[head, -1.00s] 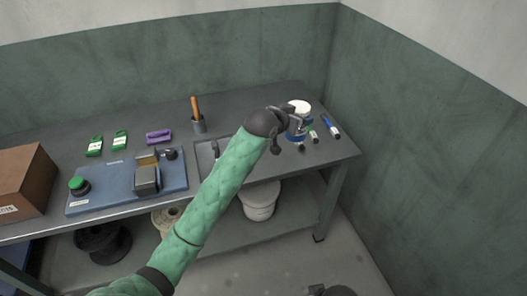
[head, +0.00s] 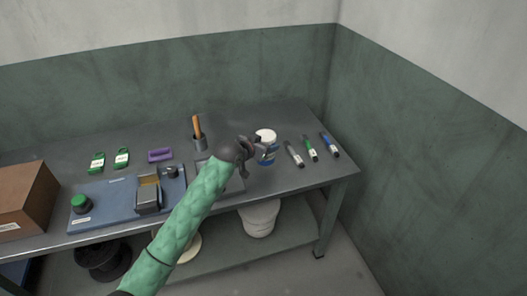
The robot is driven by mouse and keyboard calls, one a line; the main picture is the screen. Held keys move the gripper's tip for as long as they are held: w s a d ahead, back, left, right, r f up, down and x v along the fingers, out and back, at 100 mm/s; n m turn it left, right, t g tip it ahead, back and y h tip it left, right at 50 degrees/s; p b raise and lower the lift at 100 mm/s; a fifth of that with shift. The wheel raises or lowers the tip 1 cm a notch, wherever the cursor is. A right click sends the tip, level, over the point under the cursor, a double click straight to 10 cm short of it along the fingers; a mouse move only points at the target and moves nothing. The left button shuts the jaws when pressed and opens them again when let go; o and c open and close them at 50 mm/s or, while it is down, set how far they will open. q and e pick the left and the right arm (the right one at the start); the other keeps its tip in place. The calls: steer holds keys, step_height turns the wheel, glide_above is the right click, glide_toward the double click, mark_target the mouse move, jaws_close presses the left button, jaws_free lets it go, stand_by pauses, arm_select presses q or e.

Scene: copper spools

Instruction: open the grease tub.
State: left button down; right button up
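The grease tub, a small blue jar with a white lid (head: 266,136), is at the right part of the bench. The lid is on it and the tub looks upright. My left gripper (head: 262,151) reaches in from the left and is shut on the tub's blue side, below the lid. The fingers are partly hidden by the wrist and the tub. I cannot tell whether the tub's base touches the bench. My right gripper is not in view.
Several markers (head: 311,149) lie right of the tub. Left are a blue board (head: 110,202), a purple item (head: 160,155), green packets (head: 121,158) and a cardboard box (head: 24,198). The bench's back right is clear.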

arm_select(q)
steer(key=shift+w+a+f, duration=0.2)
steer(key=shift+a+f, duration=0.1)
steer(key=shift+a, duration=0.05)
step_height(320, 180, down, 4)
steer(key=shift+r+p, duration=0.25)
steer(key=shift+p, duration=0.35)
steer(key=shift+f, duration=0.15)
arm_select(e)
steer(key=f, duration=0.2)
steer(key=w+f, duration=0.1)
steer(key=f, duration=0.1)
arm_select(q)
steer(key=shift+f, duration=0.1)
steer(key=shift+c, duration=2.2)
jaws_free()
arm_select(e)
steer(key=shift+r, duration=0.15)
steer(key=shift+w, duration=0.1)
